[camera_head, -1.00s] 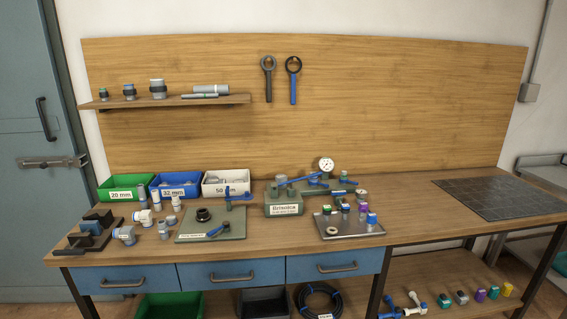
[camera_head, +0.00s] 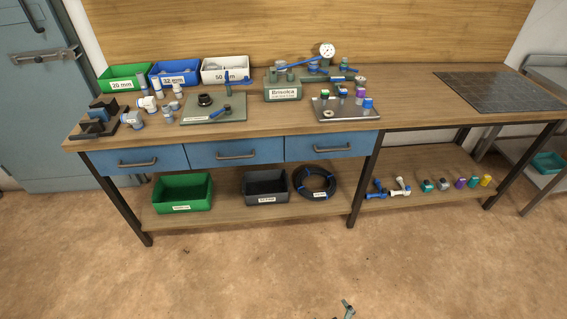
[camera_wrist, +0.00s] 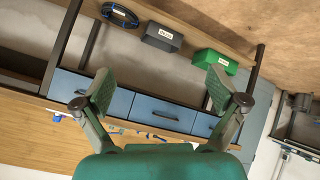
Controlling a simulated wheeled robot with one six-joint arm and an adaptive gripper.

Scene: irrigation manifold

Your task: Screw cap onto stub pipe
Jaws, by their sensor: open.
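My gripper (camera_wrist: 160,93) is open and empty in the wrist view, its two green fingers wide apart. Its tips also seem to show at the bottom of the head view, over the floor in front of the bench. The green manifold block (camera_head: 287,92) with its label, pipes and gauge stands on the bench. Several small fittings with coloured caps, including a blue one (camera_head: 368,103), stand on the grey tray (camera_head: 341,115). A dark ring-shaped part (camera_head: 205,99) lies on the green mat (camera_head: 231,112). I cannot tell which piece is the stub pipe or its cap.
Bins in green (camera_head: 123,79), blue (camera_head: 175,75) and white (camera_head: 224,71) stand at the bench's back left. A dark tiled mat (camera_head: 490,92) covers the right end. The lower shelf holds a green crate (camera_head: 183,194), a grey crate (camera_head: 267,187) and coiled hose (camera_head: 315,182). The floor in front is clear.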

